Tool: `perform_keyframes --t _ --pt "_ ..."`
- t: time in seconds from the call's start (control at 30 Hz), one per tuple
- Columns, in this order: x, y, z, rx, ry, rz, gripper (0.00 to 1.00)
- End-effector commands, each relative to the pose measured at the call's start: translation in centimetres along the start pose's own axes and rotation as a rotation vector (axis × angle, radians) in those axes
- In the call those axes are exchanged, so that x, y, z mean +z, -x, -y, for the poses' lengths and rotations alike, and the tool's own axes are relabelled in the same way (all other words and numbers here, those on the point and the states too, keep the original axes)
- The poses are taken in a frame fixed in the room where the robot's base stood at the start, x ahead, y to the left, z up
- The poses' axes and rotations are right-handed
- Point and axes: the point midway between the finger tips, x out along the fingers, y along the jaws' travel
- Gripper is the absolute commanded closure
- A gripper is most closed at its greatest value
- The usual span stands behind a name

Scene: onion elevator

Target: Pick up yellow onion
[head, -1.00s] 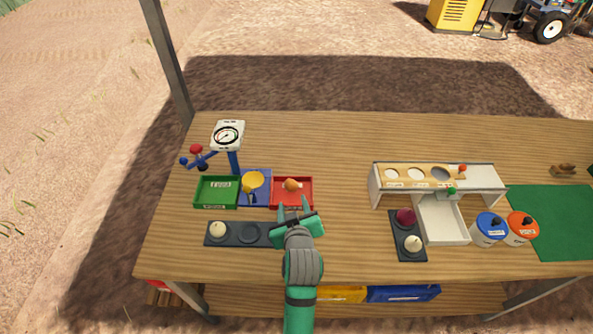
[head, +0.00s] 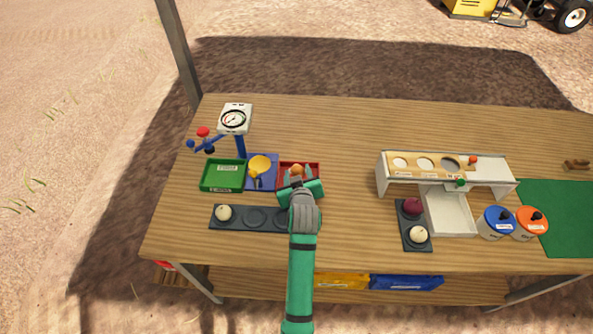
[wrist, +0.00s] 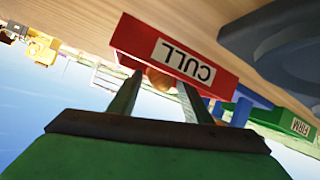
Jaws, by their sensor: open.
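The yellow onion (head: 297,170), orange-brown, lies in the red tray (head: 312,166). In the wrist view the red tray (wrist: 190,56) carries a CULL label, and part of the onion (wrist: 158,79) shows below its wall, between my fingers. My gripper (head: 298,178) is open at the tray's front side, with its fingertips close to the onion. The wrist view shows the two fingers (wrist: 158,97) apart, one on each side of the onion. Whether either finger touches it cannot be told.
A dark holder (head: 237,217) with a white onion lies in front. A sizing stand (head: 447,170) stands right. The wooden table between is clear.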

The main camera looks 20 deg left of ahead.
Motion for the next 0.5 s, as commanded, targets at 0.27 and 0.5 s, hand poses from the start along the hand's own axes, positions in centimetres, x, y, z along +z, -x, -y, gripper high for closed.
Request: perform_keyframes --t 0.27,0.5 --pt "-0.07 -0.65 0.2 -0.002 0.001 -0.001 0.55" --pt "-0.12 -0.64 0.33 -0.004 0.002 -0.002 0.88"
